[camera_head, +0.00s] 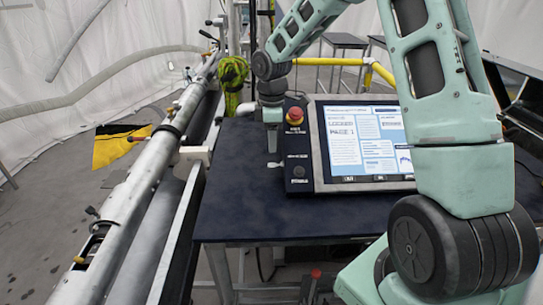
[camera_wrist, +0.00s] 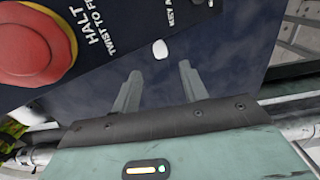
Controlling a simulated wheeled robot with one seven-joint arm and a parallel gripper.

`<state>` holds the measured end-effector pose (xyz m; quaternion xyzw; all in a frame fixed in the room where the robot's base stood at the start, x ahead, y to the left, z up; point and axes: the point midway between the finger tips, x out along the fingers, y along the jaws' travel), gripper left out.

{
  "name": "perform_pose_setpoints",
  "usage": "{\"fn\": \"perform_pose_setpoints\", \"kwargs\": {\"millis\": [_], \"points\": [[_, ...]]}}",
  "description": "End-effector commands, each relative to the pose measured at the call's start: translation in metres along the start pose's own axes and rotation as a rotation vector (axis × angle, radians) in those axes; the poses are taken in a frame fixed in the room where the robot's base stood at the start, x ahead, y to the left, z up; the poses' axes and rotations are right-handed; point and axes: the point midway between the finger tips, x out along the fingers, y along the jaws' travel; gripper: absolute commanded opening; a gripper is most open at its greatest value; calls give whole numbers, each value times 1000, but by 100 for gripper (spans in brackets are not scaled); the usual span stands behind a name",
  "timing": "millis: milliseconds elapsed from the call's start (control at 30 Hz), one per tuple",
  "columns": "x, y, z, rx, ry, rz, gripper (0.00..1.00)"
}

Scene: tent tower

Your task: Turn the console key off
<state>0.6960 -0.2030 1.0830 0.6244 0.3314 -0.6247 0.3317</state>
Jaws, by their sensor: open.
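The console (camera_head: 318,165) stands on a dark table, with a lit screen and a dark control strip on its left side. A small pale piece, which looks like the key (camera_head: 276,164), sticks out at the strip's left edge. In the wrist view a white rounded piece, probably the key's head (camera_wrist: 160,49), shows just beyond the fingertips, near a partly cut-off "KEY" label. My gripper (camera_head: 272,150) points down just above it. In the wrist view my gripper (camera_wrist: 156,75) is open, with nothing between its fingers. The key's turn position cannot be told.
A red HALT knob (camera_head: 295,116) sits at the top of the strip; it looms close at the left in the wrist view (camera_wrist: 35,45). A round black control (camera_head: 298,171) is lower down. The dark tabletop (camera_head: 240,200) is clear in front. A long metal tube (camera_head: 145,185) runs along the left.

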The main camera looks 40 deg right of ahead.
Motion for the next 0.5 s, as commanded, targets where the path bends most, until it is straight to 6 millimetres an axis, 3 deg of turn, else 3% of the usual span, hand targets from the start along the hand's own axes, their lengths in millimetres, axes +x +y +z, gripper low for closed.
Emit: {"fn": "perform_pose_setpoints", "kwargs": {"millis": [200, 500], "points": [[42, -2, 0, -2, -1, -4, 44], [68, -1, 0, -1, 0, 0, 44]]}}
